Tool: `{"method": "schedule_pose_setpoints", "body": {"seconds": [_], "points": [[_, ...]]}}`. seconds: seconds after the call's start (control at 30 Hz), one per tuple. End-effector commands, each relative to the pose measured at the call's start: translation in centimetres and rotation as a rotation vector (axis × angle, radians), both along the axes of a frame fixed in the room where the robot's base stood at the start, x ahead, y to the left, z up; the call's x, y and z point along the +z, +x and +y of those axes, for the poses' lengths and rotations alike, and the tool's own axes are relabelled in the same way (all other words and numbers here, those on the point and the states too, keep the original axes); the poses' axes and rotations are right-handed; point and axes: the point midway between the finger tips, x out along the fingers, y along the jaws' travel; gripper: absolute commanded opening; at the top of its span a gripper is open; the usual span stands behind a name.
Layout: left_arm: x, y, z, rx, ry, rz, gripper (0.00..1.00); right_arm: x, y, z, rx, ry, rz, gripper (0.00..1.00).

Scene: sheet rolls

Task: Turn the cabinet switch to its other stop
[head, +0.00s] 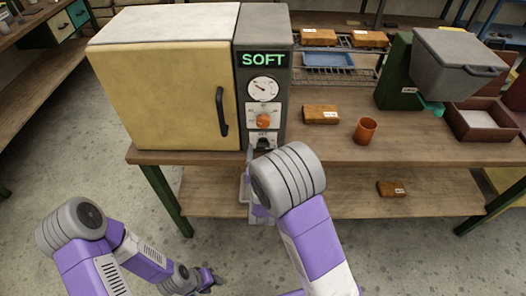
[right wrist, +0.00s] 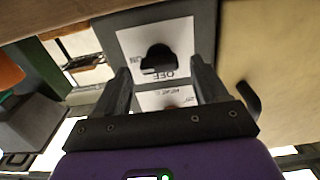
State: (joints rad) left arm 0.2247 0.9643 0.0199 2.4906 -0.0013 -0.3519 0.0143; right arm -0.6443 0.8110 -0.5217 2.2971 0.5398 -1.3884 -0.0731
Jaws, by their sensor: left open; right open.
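The cabinet (head: 165,80) has a cream door and a grey control panel (head: 243,90) on its right. The black switch (head: 263,143) sits low on the panel, below an orange knob (head: 263,121). The right forearm partly covers this area in the head view. My left gripper (head: 208,280) is open, low over the floor.
The panel has a lit "SOFT" display (head: 263,60) and a dial (head: 263,88). A black door handle (head: 222,111) is left of the panel.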

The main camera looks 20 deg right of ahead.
Motion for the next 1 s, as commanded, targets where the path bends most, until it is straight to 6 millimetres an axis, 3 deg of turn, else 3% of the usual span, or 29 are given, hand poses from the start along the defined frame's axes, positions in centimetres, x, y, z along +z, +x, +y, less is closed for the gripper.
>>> {"method": "schedule_pose_setpoints", "body": {"seconds": [0.37, 0.73, 1.0], "points": [[-0.1, -0.01, 0.0, 0.0, 0.0, 0.0, 0.43, -0.02, 0.74, -0.2, 0.001, -0.001, 0.001, 0.72], [-0.1, -0.01, 0.0, 0.0, 0.0, 0.0, 0.43, -0.03, 0.71, -0.21, 0.001, 0.001, 0.002, 0.16], [0.02, -0.01, 0.0, 0.0, 0.0, 0.0, 0.43, -0.02, 0.71, -0.16, 0.002, -0.028, 0.01, 0.16]]}}
